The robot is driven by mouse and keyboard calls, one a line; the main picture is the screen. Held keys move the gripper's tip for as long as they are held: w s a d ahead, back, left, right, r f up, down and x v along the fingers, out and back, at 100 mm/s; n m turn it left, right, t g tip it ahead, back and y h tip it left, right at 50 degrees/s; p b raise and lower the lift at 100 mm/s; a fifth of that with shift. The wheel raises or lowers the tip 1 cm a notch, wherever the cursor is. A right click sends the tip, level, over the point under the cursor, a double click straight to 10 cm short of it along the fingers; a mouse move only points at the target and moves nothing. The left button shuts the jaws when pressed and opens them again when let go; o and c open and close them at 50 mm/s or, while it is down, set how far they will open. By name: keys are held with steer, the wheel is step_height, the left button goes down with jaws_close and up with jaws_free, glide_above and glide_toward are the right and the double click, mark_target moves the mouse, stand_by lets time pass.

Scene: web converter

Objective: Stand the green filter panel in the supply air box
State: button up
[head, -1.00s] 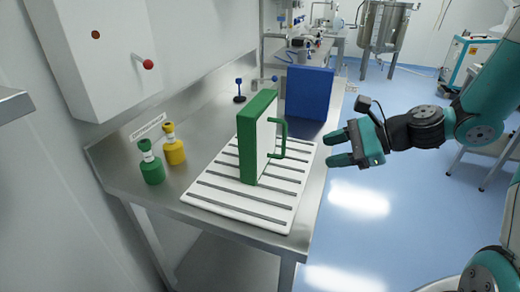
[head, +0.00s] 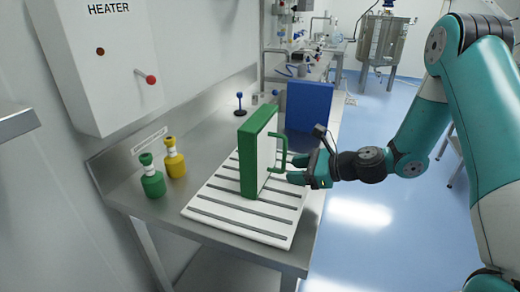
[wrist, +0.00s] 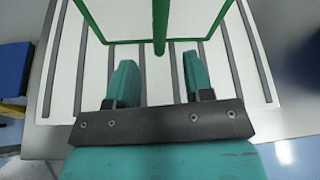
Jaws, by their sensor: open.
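The green filter panel (head: 262,150) stands upright on a white slotted board, with a green frame, a white face and a green handle (head: 284,150) facing right. My gripper (head: 289,169) is open at the handle's right side, low beside it. In the wrist view my gripper (wrist: 158,68) shows two teal fingers apart, with the green handle (wrist: 160,25) ahead, in line with the gap between them. Nothing is held. Whether the fingers touch the handle I cannot tell. I see nothing marked as the supply air box.
The white slotted board (head: 213,212) lies on a steel bench (head: 130,190). A blue panel (head: 310,106) stands behind. A green bottle (head: 152,183) and a yellow bottle (head: 174,162) stand left. A heater box (head: 95,65) hangs on the wall. Floor at right is clear.

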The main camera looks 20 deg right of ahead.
mark_target(282, 171)
steer(key=p+x, duration=0.1)
steer(key=x, duration=0.3)
steer(key=shift+w+a+f, duration=0.1)
steer(key=shift+w+a, duration=0.05)
steer(key=shift+a, duration=0.1)
steer(key=shift+c, duration=0.2)
jaws_close()
